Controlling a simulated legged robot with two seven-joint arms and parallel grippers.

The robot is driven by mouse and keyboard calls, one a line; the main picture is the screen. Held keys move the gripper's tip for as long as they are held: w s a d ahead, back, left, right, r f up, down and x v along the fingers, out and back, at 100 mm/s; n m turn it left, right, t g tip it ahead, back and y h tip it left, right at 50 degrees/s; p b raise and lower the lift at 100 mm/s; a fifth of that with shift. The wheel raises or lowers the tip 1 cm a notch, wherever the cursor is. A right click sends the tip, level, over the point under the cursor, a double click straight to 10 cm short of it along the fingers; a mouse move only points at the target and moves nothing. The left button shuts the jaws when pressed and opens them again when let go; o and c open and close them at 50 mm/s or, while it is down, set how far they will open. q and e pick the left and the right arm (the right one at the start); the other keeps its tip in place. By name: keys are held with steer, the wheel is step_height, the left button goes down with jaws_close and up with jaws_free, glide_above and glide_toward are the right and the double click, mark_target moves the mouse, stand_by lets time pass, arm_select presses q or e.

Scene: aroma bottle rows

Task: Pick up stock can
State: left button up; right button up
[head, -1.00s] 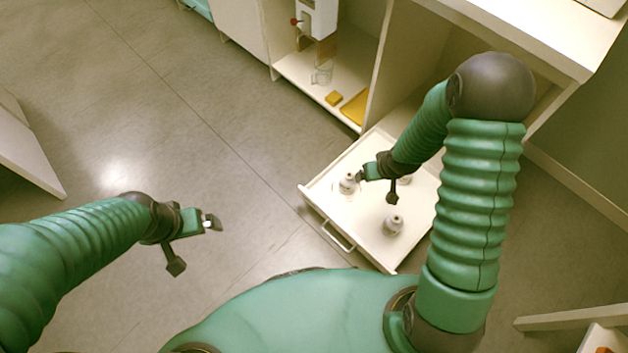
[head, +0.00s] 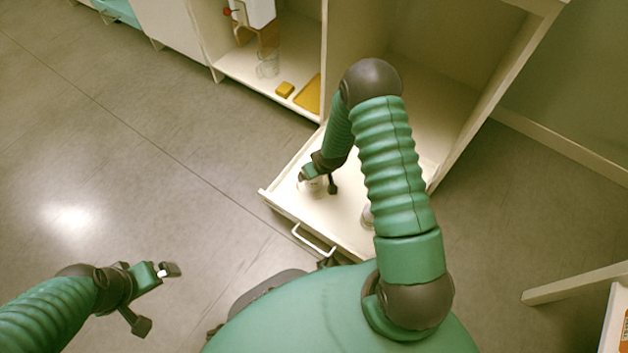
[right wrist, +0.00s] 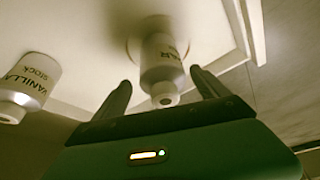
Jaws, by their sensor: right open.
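A white can labelled "VANILLA STOCK" (right wrist: 28,85) stands at the left of the right wrist view, outside my fingers. Another white can (right wrist: 162,62), its visible label letters ending in "AR", lies between the two fingers of my right gripper (right wrist: 160,78). The fingers are open on either side of it, with gaps showing. In the head view my right gripper (head: 309,176) is over a can (head: 312,187) in the open drawer. A second can (head: 367,216) is mostly hidden behind my right arm.
The pulled-out white drawer (head: 285,199) has low walls and a front handle (head: 313,240). A cabinet shelf behind holds a glass beaker (head: 268,64), a yellow block (head: 285,89) and a yellow tray (head: 309,95). Open floor lies to the left.

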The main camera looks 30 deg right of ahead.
steer(key=b+x, duration=0.2)
steer(key=x, duration=0.1)
steer(key=b+x, duration=0.1)
steer(key=shift+s+a+f+b, duration=0.15)
steer(key=shift+a+f+b, duration=0.1)
steer(key=shift+f+b, duration=0.2)
steer(key=shift+d+r, duration=0.1)
steer(key=shift+r, duration=0.05)
steer(key=shift+c, duration=0.4)
jaws_close()
